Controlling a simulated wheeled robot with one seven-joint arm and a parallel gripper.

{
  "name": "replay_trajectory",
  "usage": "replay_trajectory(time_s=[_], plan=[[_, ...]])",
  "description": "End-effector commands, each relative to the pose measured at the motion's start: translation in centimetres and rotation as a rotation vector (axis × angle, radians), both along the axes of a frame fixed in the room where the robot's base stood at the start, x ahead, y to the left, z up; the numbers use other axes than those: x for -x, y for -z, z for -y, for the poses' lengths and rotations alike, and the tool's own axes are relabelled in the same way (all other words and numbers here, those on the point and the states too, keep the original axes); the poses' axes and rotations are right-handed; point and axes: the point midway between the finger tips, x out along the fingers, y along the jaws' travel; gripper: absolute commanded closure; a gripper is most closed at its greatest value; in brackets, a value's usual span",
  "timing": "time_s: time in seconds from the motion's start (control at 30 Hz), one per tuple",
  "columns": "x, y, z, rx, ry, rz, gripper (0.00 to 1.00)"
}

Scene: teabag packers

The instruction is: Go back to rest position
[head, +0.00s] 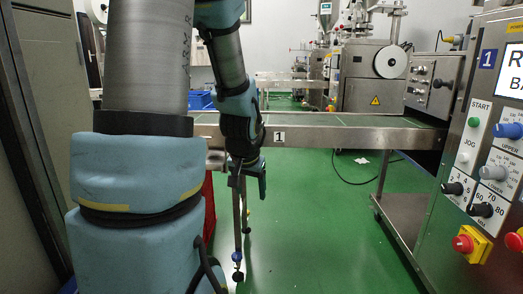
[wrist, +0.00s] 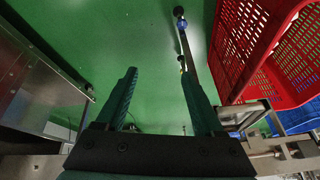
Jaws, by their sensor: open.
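My gripper (head: 249,188) hangs from my blue and grey arm in the head view, left of centre, in front of the conveyor marked 1. In the wrist view my gripper (wrist: 159,74) shows two dark green fingers spread wide apart. Nothing is between them; the green floor shows behind the gap. My large arm links hide much of the left side of the head view.
A red crate (wrist: 262,50) stands right of the fingers in the wrist view, near a blue crate (wrist: 300,120). The steel conveyor (head: 335,134) crosses the head view. A control panel (head: 496,150) stands at the right. Green floor (head: 320,230) is clear between them.

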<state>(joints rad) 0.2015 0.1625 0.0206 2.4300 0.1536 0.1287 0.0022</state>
Motion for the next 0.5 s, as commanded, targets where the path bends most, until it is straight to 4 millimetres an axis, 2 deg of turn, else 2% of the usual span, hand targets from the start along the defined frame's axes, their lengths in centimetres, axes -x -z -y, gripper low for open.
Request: replay_trajectory(time_s=[0.03, 0.1, 0.23, 0.3, 0.5], plan=[[2.4, -0.3, -1.3, 0.003, -0.057, -0.060, 0.30], [5.7, -0.3, -2.5, 0.010, -0.125, -0.147, 0.30], [11.8, -0.5, -3.9, 0.034, -0.243, -0.302, 0.30], [11.2, -3.1, -3.7, 0.031, -0.229, -0.292, 0.30], [11.1, -7.9, -3.7, 0.029, -0.226, -0.290, 0.30]])
